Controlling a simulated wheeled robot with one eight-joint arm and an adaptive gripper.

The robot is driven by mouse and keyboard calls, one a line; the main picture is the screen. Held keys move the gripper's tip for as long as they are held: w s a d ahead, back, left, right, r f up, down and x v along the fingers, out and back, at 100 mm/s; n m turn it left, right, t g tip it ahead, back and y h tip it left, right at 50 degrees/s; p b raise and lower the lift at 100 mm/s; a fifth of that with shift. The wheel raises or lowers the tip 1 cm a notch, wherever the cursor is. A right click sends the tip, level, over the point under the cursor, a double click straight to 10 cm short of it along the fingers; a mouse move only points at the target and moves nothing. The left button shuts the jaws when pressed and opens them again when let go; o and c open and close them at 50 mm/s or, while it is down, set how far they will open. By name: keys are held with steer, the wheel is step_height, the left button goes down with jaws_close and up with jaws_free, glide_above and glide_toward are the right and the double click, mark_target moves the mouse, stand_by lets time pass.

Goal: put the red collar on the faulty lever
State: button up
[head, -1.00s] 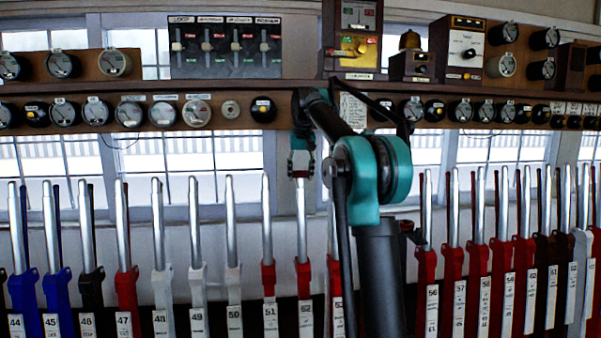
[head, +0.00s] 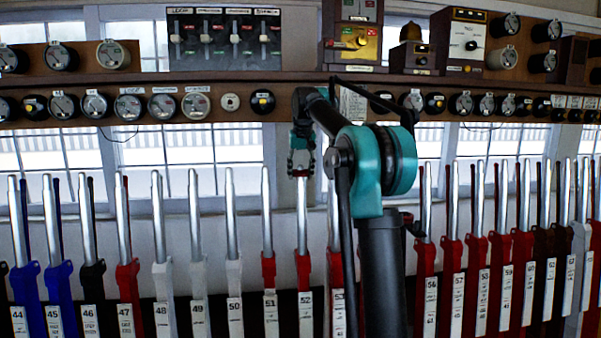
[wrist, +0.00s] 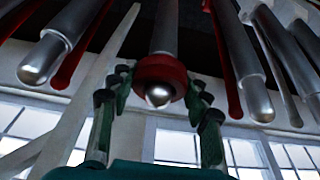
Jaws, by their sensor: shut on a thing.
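The red collar (wrist: 160,72) shows in the wrist view between the two fingers of my gripper (wrist: 158,88), which is shut on it. The rounded silver tip of a lever (wrist: 158,98) shows through the collar's opening, so the collar is around the lever's upper end. In the head view my gripper (head: 301,168) is at the top of lever 52 (head: 303,215), which has a silver shaft and red lower part. I cannot make out the collar clearly in the head view. No mark of a fault is legible on the lever.
Lever 51 (head: 267,215) stands close on the left and lever 53 (head: 336,270) close on the right, partly behind my arm. More levers run along both sides. A shelf with dials (head: 163,106) and a block instrument (head: 351,45) is above and behind.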

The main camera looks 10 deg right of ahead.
steer(key=o, duration=1.2)
steer(key=shift+c, duration=0.2)
steer(key=shift+o, duration=0.8)
steer(key=shift+v, duration=4.55)
